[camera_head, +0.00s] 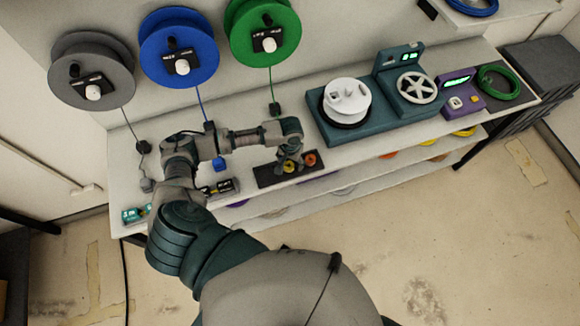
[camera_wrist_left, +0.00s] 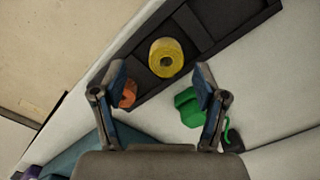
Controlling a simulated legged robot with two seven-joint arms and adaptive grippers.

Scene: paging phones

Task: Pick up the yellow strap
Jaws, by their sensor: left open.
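The yellow strap (camera_wrist_left: 166,57) is a small roll with a hole in its middle, sitting in a dark tray (camera_wrist_left: 205,30) in the left wrist view. My left gripper (camera_wrist_left: 160,72) is open, and the strap shows just beyond and between its two fingertips. Nothing is held. My right gripper is not in view.
An orange item (camera_wrist_left: 128,94) is close to the left finger, and a green item (camera_wrist_left: 187,107) is close to the right finger. Grey, blue (camera_head: 180,48) and green (camera_head: 264,30) reels hang behind the bench. A teal machine (camera_head: 335,132) stands right of the tray.

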